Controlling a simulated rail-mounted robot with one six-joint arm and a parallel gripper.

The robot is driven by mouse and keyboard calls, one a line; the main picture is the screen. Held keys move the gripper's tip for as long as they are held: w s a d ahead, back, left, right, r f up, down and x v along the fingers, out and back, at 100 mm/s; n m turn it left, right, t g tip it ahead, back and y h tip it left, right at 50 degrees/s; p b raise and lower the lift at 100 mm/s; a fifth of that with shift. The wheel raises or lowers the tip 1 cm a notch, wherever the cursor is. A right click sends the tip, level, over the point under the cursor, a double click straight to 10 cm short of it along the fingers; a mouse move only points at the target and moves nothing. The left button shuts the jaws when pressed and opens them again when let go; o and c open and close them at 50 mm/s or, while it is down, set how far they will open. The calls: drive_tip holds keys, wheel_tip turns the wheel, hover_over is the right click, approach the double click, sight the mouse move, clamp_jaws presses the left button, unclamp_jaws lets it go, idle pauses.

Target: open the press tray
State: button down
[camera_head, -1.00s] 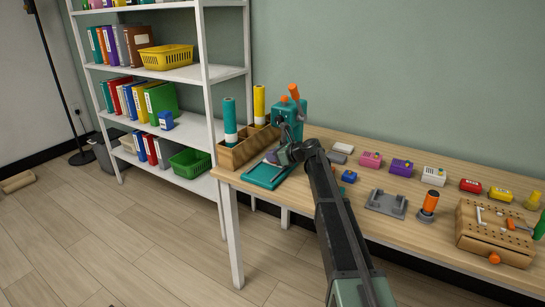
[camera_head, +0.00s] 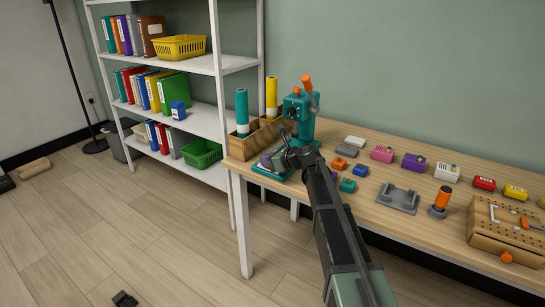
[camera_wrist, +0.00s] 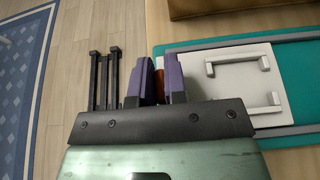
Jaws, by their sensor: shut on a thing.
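The teal press (camera_head: 299,112) with its orange lever stands at the left end of the table. Its light grey tray (camera_wrist: 232,84) shows in the wrist view, a flat plate with two raised brackets lying over the teal base (camera_wrist: 300,56). The tray's near end lies close to the base's end, by the table edge. My gripper (camera_wrist: 158,82) is shut on a small brownish-orange part at that end, seemingly the tray handle, mostly hidden between the purple-grey fingers. In the head view my gripper (camera_head: 270,163) is low in front of the press and hides much of the tray.
A wooden organiser (camera_head: 243,146) with teal and yellow rolls stands close to the left of the press. A white shelf (camera_head: 217,66) stands behind it. Small coloured blocks, a grey holder (camera_head: 398,198) and a wooden pegboard box (camera_head: 500,240) lie to the right. Floor is open left of the table.

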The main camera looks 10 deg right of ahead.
drive_tip(key=c, duration=1.2)
unclamp_jaws()
drive_tip(key=shift+o, duration=0.2)
drive_tip(key=p+v, duration=0.4)
drive_tip(key=v, duration=0.6)
drive_tip(key=shift+d+r, duration=0.2)
drive_tip(key=shift+d, duration=0.15)
drive_tip(key=shift+s, duration=0.15)
